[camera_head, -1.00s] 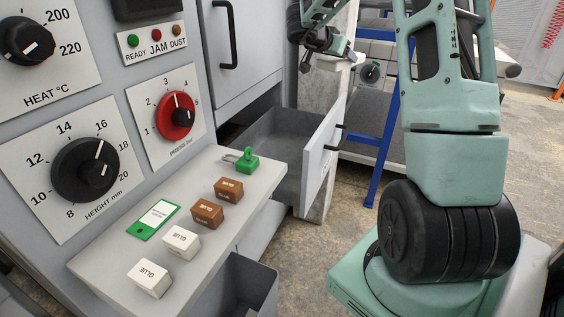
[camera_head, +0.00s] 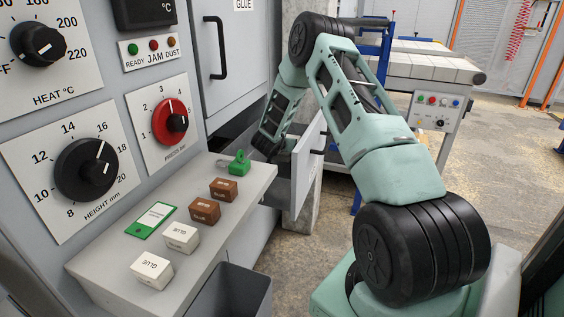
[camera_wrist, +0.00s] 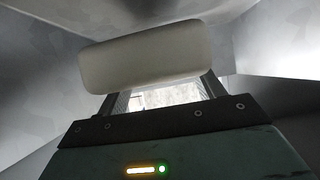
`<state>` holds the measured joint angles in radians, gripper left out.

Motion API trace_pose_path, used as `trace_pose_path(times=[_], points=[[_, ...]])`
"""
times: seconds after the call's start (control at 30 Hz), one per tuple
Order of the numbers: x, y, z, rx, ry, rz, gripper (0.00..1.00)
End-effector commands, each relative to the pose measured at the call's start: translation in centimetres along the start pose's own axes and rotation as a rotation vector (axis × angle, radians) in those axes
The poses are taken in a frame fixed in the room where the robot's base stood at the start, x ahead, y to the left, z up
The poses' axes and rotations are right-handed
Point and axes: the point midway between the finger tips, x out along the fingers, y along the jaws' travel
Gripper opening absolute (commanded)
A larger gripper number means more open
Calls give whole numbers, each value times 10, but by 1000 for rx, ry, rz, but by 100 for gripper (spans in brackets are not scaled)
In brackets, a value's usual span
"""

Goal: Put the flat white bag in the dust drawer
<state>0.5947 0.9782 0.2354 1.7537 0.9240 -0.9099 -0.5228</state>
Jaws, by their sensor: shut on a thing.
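The flat white bag (camera_wrist: 150,58) shows large in the wrist view as a pale rounded slab. My gripper (camera_wrist: 165,84) is shut on it, with a finger at either side of the lower middle. Grey walls surround the bag in that view, as inside a drawer. In the head view the open grey drawer (camera_head: 309,165) sticks out of the machine beyond the ledge. My arm reaches down into the drawer, and the bag and fingertips are hidden there. I cannot tell whether the bag touches the drawer floor.
A grey ledge (camera_head: 118,247) in front holds white GLUE blocks (camera_head: 180,237), brown blocks (camera_head: 223,189), a green-and-white card (camera_head: 152,220) and a green padlock (camera_head: 238,163). A dark open bin (camera_head: 236,292) is below the ledge.

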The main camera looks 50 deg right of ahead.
Motion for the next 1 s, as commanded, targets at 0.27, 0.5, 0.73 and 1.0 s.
trace_pose_path(times=[0.27,0.5,0.73,1.0], points=[[13,0,23,0,0,1,45],[24,0,43,1,1,0,45],[24,0,43,0,1,0,45],[25,0,45,0,1,0,90]])
